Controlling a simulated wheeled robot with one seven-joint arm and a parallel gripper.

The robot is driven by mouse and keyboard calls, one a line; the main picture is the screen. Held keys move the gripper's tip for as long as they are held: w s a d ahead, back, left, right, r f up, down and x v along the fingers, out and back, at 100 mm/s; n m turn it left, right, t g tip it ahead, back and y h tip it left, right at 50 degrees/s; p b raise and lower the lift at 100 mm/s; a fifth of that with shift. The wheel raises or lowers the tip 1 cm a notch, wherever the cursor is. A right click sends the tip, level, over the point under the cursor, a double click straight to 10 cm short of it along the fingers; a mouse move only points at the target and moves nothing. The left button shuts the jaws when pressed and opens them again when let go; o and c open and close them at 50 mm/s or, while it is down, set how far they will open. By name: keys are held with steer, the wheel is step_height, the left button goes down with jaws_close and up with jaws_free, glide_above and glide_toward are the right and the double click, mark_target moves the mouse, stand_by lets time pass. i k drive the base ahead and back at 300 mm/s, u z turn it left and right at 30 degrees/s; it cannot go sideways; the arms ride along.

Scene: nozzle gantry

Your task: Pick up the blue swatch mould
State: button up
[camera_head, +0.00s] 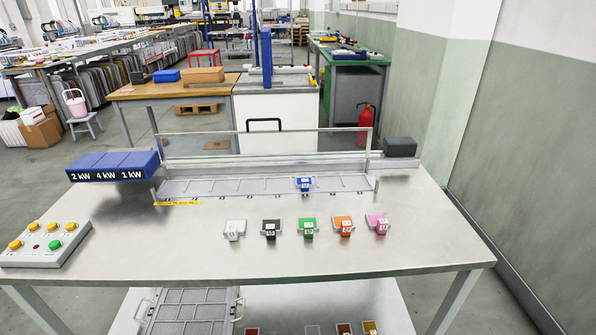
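The blue swatch mould (304,184) is a small blue block with a pale label at its front. It sits toward the right part of the long grey slotted tray (225,187) at the back of the metal table, behind the row of other moulds. Its underside is hidden, so I cannot tell how it rests in its slot. My gripper is not in view.
White (234,229), black (271,228), green (308,226), orange (343,225) and pink (378,223) moulds stand in a row in front. A clear panel frame (372,141) rises behind the tray. A button box (45,243) and blue labelled box (114,165) are left. The table front (290,258) is clear.

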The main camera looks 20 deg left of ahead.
mark_target(304, 184)
steer(key=u, duration=0.6)
steer(key=i, duration=1.05)
steer(key=u, duration=0.7)
